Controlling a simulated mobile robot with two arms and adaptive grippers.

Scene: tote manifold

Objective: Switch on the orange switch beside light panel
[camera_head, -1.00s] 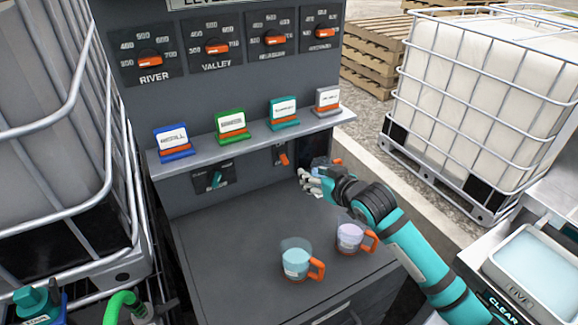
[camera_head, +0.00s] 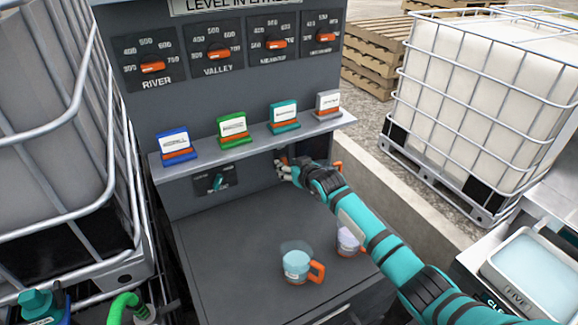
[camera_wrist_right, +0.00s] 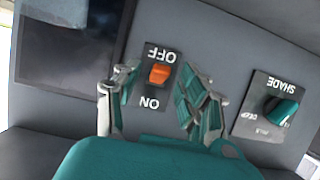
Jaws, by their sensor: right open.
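The orange switch (camera_wrist_right: 159,74) sits on a dark plate marked OFF and ON, both upside down in the right wrist view. Its orange part is nearer the OFF word. My right gripper (camera_wrist_right: 157,88) is open, with one finger on each side of the switch plate; I cannot tell whether they touch it. In the head view my right gripper (camera_head: 284,171) is at the cabinet's back wall and mostly hides the switch. A dark panel (camera_wrist_right: 75,55) lies left of the switch in the wrist view. My left gripper is not in view.
A teal SHADE knob (camera_wrist_right: 282,109) is beside the switch. A shelf (camera_head: 255,137) with several coloured card holders hangs above. A teal mug (camera_head: 296,263) and a lilac mug (camera_head: 348,243), partly behind my arm, stand on the counter (camera_head: 235,230), whose left part is clear.

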